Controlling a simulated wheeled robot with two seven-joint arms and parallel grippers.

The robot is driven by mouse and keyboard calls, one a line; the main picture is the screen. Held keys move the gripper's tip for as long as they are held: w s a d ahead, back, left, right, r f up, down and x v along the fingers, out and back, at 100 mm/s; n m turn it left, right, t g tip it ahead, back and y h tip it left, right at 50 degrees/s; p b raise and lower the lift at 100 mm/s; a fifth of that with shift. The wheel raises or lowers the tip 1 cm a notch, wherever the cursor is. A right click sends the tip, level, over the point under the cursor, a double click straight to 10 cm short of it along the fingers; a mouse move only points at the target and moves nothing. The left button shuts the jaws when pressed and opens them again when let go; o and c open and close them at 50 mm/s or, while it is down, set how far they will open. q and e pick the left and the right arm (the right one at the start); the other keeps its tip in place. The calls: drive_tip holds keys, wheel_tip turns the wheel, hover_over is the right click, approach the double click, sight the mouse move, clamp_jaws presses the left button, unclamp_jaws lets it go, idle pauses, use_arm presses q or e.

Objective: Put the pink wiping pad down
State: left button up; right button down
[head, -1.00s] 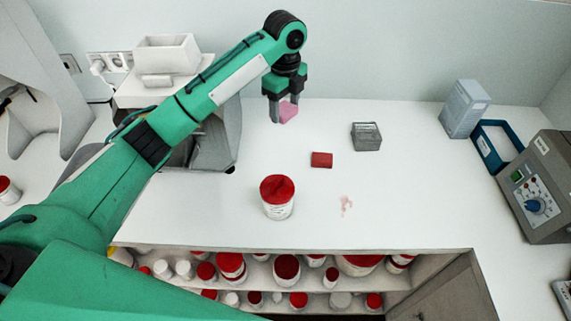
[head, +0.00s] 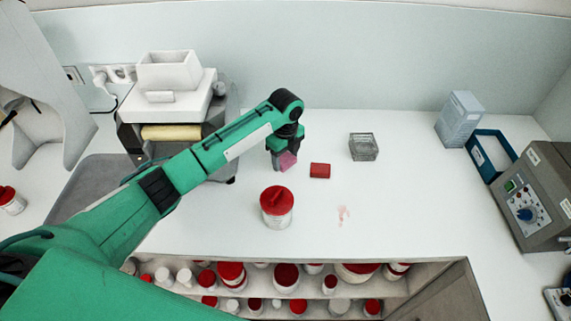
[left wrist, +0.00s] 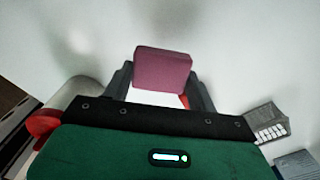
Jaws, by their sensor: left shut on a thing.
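The pink wiping pad (head: 287,160) is in my left gripper (head: 281,163), low over the white worktop, left of a red block. In the left wrist view the pad (left wrist: 162,70) shows as a dull pink block between the two dark fingers (left wrist: 162,85), which are shut on it. I cannot tell if the pad touches the worktop. My right gripper is not in view.
A red block (head: 320,170) lies just right of the pad. A red-lidded jar (head: 277,207) stands nearer. A grey mesh box (head: 364,147) is farther right. Pinkish smears (head: 343,215) mark the worktop (head: 400,200). Red-lidded jars fill the shelf below.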

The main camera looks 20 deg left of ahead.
sight(285, 160)
use_arm(q)
wheel_tip(285, 160, down, 4)
drive_tip(key=shift+s+r+p, duration=0.1)
drive_tip(key=shift+r+p, duration=0.15)
drive_tip(key=shift+p, duration=0.2)
drive_tip(key=shift+f, duration=0.5)
drive_tip(key=o, duration=0.9)
drive_tip(key=shift+f, duration=0.1)
drive_tip(key=shift+o, duration=0.2)
wheel_tip(285, 160, up, 11)
drive_tip(key=b, duration=0.2)
drive_tip(key=shift+b, duration=0.35)
drive_tip(key=shift+r, duration=0.65)
